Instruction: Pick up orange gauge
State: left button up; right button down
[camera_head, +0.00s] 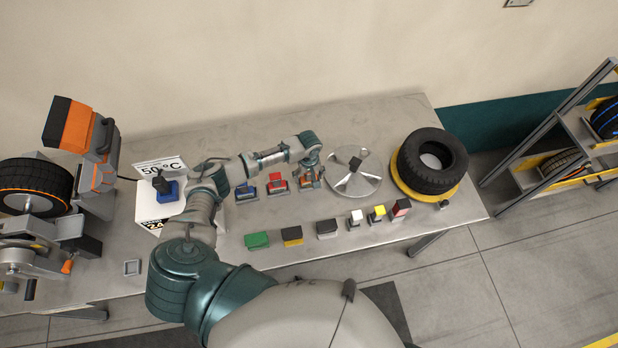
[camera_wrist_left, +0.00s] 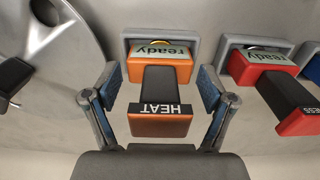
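The orange gauge (camera_wrist_left: 160,124) is in the middle of the left wrist view, with a dark handle, a "HEAT" label and a "ready" face, seated in a grey holder (camera_wrist_left: 128,42). My left gripper (camera_wrist_left: 160,88) is open, with one blue-padded finger on each side of the gauge. Gaps show between the pads and the gauge. In the head view, the orange gauge (camera_head: 306,183) is partly hidden under my left gripper (camera_head: 311,174), on the table's back row. My right gripper is not in view.
A red gauge (camera_wrist_left: 263,75) stands close to the right in the wrist view; a blue one (camera_head: 245,191) is farther along the row. A silver disc (camera_head: 353,185) and a tyre (camera_head: 432,162) lie on the other side. Several coloured blocks line the table's front.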

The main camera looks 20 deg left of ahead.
pick_arm(q)
jog(key=c, duration=0.8)
jog(key=shift+o, duration=0.2)
notch_tip(320, 180, up, 10)
jog(key=shift+w+r, duration=0.1)
